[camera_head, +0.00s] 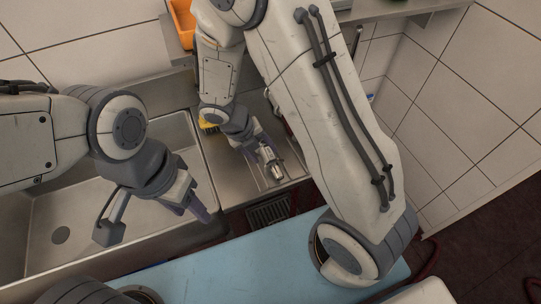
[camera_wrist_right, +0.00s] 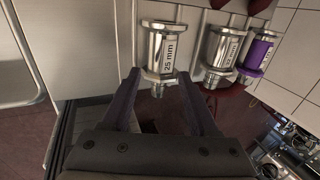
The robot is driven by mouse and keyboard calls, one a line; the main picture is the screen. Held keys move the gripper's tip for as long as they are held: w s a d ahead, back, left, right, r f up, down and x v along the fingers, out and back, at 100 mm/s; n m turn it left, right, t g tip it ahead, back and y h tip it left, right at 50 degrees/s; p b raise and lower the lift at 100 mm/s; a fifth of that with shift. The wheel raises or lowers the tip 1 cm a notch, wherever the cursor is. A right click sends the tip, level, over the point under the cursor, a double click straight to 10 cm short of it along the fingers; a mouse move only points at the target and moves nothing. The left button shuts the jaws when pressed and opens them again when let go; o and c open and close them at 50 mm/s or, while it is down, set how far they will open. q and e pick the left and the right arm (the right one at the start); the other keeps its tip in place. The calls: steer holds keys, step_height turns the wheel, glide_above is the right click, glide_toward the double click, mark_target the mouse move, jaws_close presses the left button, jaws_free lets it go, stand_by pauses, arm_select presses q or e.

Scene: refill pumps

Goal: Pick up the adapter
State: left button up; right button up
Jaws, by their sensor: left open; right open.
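In the right wrist view a silver metal adapter marked "25 mm" (camera_wrist_right: 165,48) hangs just past the tips of my right gripper (camera_wrist_right: 158,80). The fingers are open, one on each side of its lower end; I cannot tell if they touch it. A second silver adapter (camera_wrist_right: 222,47) and a purple-banded adapter (camera_wrist_right: 260,52) are to its right. In the head view my right gripper (camera_head: 269,163) is over the steel drainboard, with a small shiny metal part (camera_head: 277,171) at its tips. My left gripper (camera_head: 190,205) is open and empty above the sink's right side.
The steel sink basin (camera_head: 60,205) fills the left. The drainboard (camera_head: 225,185) lies to its right, with a dark grate (camera_head: 270,210) in front. A yellow brush-like item (camera_head: 208,127) and an orange bin (camera_head: 182,22) are behind. A tiled wall (camera_head: 470,110) bounds the right.

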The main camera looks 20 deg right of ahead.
mark_target(268, 157)
steer(key=x, duration=0.5)
steer(key=shift+w+b, duration=0.3)
steer(key=shift+c, duration=0.2)
jaws_close()
